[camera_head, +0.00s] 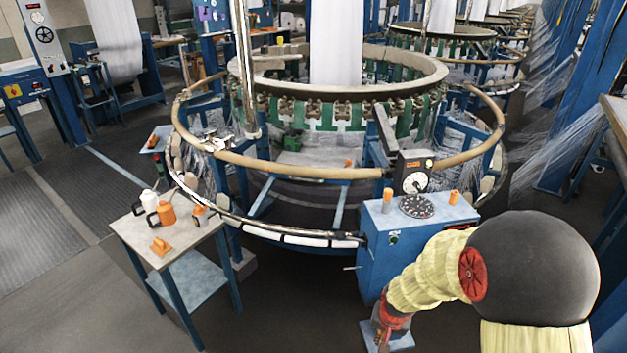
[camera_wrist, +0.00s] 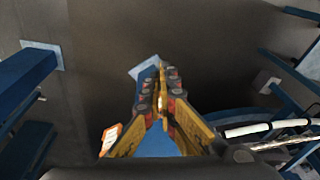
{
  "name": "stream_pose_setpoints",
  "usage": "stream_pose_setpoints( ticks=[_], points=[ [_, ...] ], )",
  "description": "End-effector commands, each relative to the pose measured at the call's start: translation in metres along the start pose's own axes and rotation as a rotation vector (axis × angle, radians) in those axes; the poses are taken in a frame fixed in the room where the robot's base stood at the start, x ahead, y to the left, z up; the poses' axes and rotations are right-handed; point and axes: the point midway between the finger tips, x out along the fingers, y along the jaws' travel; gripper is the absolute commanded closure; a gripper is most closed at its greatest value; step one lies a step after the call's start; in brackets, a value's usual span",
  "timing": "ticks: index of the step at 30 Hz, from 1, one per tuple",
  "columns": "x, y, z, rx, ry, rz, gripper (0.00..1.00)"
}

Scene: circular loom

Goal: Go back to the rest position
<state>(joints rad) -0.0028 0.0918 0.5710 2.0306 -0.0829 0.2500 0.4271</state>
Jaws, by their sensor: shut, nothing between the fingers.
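My gripper (camera_wrist: 160,85) is shut and empty in the wrist view, its yellow fingers together and pointing down towards the dark floor. In the head view my gripper (camera_head: 382,338) shows only partly, low at the bottom edge, in front of the blue control box of the circular loom (camera_head: 418,232). My arm reaches down to it from the right. A blue part with a pale foot plate (camera_wrist: 143,67) lies beyond the fingers in the wrist view. I cannot tell whether the gripper touches anything.
The loom's ring rail (camera_head: 290,172) curves around the machine. Blue legs flank the wrist view. Floor (camera_head: 290,310) between table and control box is clear.

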Motion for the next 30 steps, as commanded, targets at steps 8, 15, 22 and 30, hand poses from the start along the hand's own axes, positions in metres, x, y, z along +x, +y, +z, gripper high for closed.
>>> stream_pose_setpoints(
  ticks=[8,15,22,30],
  points=[
    [-0.150,0.027,0.062,-0.272,-0.114,0.028,1.00],
    [-0.248,0.043,0.112,-0.357,-0.074,0.000,1.00],
    [-0.319,0.045,0.121,-0.344,0.138,-0.045,1.00],
    [-0.361,0.045,0.117,-0.339,0.282,-0.069,1.00]
  ],
)
